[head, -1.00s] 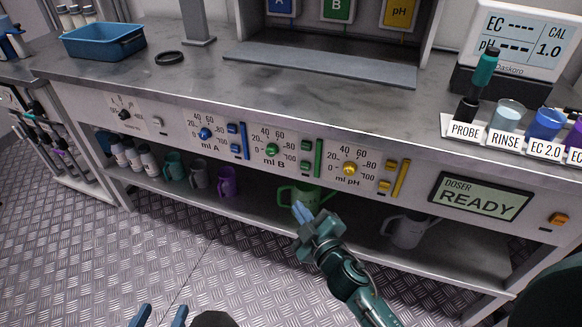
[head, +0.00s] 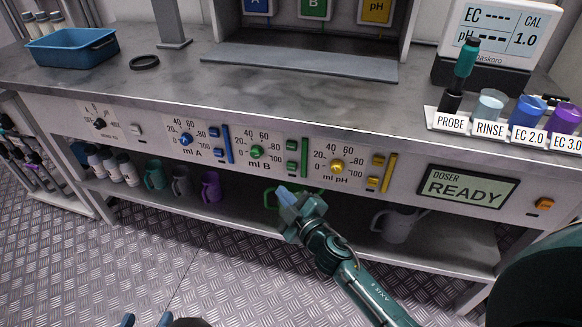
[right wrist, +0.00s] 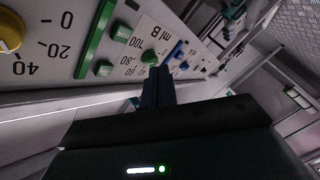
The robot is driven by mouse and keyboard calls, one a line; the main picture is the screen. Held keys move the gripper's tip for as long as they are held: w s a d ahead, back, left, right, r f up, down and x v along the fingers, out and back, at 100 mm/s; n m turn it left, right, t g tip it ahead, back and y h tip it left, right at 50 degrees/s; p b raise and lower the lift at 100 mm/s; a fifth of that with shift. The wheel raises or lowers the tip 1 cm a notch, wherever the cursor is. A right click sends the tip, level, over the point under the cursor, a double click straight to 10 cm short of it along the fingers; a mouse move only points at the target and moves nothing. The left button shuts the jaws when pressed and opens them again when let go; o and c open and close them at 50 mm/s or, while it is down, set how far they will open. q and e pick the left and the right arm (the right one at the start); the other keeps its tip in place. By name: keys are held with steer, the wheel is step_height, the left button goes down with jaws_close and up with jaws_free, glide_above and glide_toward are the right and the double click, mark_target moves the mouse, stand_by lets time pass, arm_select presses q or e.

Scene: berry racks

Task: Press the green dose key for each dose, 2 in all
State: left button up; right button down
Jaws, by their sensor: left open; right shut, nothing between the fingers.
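The ml B panel has a green dial (head: 257,152) and two small green keys, an upper one (head: 291,145) and a lower one (head: 289,167), beside a tall green bar (head: 304,158). In the right wrist view, the green dial (right wrist: 150,57) is just beyond the fingertips, with the green keys (right wrist: 122,32) (right wrist: 104,68) to its left. Small lettering on one key is hard to read. My right gripper (head: 286,196) is shut and empty, appearing below the panel in the head view; its fingers (right wrist: 158,72) show no clear contact. My left gripper (head: 146,321) is open at the bottom edge, mostly cut off.
The doser display (head: 466,187) reads READY. Blue ml A keys (head: 214,132) and yellow ml pH keys (head: 378,160) flank the green ones. A green jug (head: 270,197) behind my right gripper, a grey jug (head: 399,224) and several cups stand on the lower shelf.

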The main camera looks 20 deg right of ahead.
steer(key=shift+w+d, duration=0.8)
steer(key=shift+w, duration=0.35)
steer(key=shift+w+d, duration=0.8)
steer(key=shift+w, duration=0.35)
steer(key=shift+w, duration=0.15)
steer(key=shift+w+d, duration=0.2)
steer(key=shift+w+d, duration=0.25)
steer(key=shift+w, duration=0.1)
stand_by(1.0)
stand_by(0.3)
steer(key=shift+s+a, duration=0.45)
steer(key=shift+s, duration=0.25)
steer(key=s+a, duration=0.1)
steer(key=s, duration=0.1)
steer(key=s+a, duration=0.2)
steer(key=shift+s, duration=0.1)
